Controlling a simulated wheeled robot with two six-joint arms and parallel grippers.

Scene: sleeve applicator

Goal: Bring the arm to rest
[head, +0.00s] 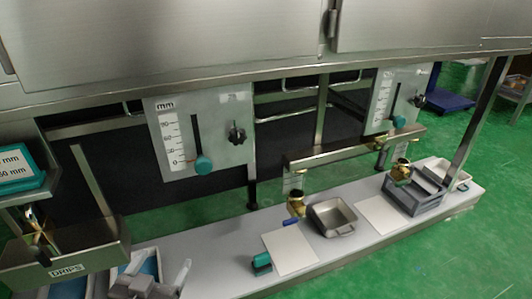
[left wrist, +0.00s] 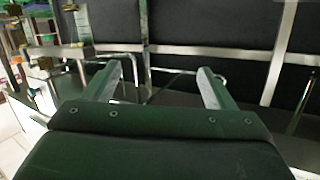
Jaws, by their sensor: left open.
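My left gripper (head: 160,270) shows at the bottom left of the head view, low over the left end of the grey bench. Its two grey fingers stand apart with nothing between them. In the left wrist view the left gripper (left wrist: 160,78) also has its fingers spread and empty, pointing at a dark panel behind metal rails. My right gripper does not show in either view.
The grey bench (head: 222,243) carries a white sheet (head: 290,252), a teal-and-dark block (head: 262,264), a metal tray (head: 332,217) and a grey crate (head: 413,195). A metal "DRIPS" trough (head: 68,262) stands left of my gripper. A scale panel (head: 215,130) hangs above the bench.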

